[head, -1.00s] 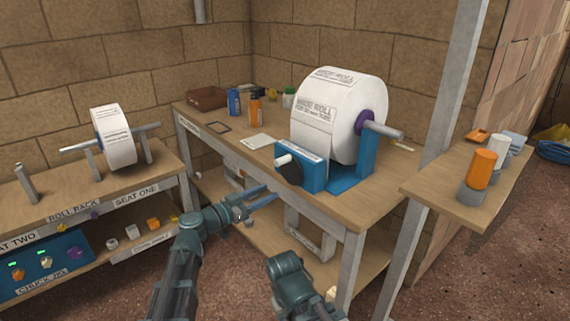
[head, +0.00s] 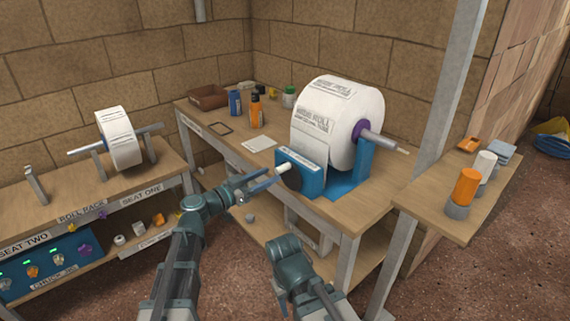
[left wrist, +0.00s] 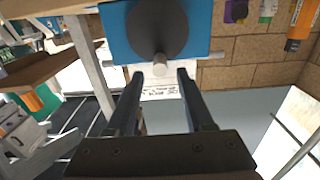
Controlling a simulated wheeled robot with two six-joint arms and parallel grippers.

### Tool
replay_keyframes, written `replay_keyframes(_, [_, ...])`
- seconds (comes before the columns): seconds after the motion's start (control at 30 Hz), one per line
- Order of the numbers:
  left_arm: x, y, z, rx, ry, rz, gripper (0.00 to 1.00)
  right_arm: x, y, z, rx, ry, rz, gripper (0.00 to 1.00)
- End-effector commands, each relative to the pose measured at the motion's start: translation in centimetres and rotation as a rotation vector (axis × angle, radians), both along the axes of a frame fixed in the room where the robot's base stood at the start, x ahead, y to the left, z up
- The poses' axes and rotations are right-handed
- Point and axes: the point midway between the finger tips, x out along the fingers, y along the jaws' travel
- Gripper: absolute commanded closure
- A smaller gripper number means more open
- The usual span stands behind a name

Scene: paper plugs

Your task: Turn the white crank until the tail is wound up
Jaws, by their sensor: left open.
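The white crank handle (head: 283,168) sticks out from the front of the blue stand, toward my left gripper. In the left wrist view the handle (left wrist: 160,66) shows end-on in front of a dark round crank disc (left wrist: 157,28). My left gripper (head: 270,178) is open, and its fingertips are at the handle. In the wrist view the handle lies between the two fingertips (left wrist: 160,74), with no clear grip on it. The large white paper roll (head: 368,115) sits on the stand, and its printed tail (head: 308,146) hangs down in front.
The blue stand (head: 346,186) sits on a wooden bench (head: 370,205). Bottles (head: 256,110) and a brown tray (head: 208,97) stand at the back. A second roll (head: 122,140) is on the left bench. A small shelf (head: 455,215) with cylinders is at right.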

Motion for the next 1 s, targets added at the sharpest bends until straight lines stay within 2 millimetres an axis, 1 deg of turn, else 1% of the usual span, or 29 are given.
replay_keyframes(0.27, [0.4, -0.6, 0.0, 0.0, 0.0, -0.001, 0.47, 0.0, 0.0, 0.0, 0.0, 0.0, 0.0, 0.5])
replay_keyframes(0.8, [2.2, -3.0, 0.0, 0.0, 0.0, 0.0, 0.47, 0.0, 0.0, 0.0, 0.0, 0.0, 0.0, 0.5])
replay_keyframes(1.0, [2.4, -3.2, 0.0, 0.0, 0.0, 0.0, 0.47, 0.0, 0.0, 0.0, 0.0, 0.0, 0.0, 0.5])
